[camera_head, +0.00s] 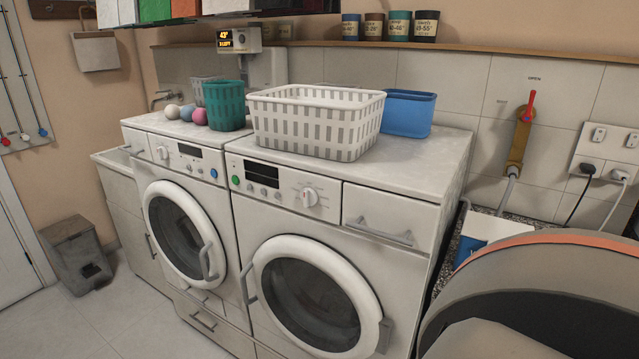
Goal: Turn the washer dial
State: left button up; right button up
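Two white front-loading machines stand side by side, and I cannot tell which one is the washer. The right machine (400,255) has a round white dial (310,197) with a small red mark, to the right of its dark display (262,175) and green button (236,180). The left machine (222,229) has a smaller white dial (162,152) at the left of its panel and a blue button (213,173). Both round doors look shut. Neither of my grippers is in view, and nothing touches either dial.
A white basket (315,122), a blue bin (407,114), a green basket (224,105) and several balls sit on top. A red-handled valve (524,112) and plugged cables are on the right wall. A large grey rounded shape with an orange edge fills the lower right. Floor shows at lower left.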

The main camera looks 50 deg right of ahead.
aim_at(309, 198)
jog(key=z, duration=1.25)
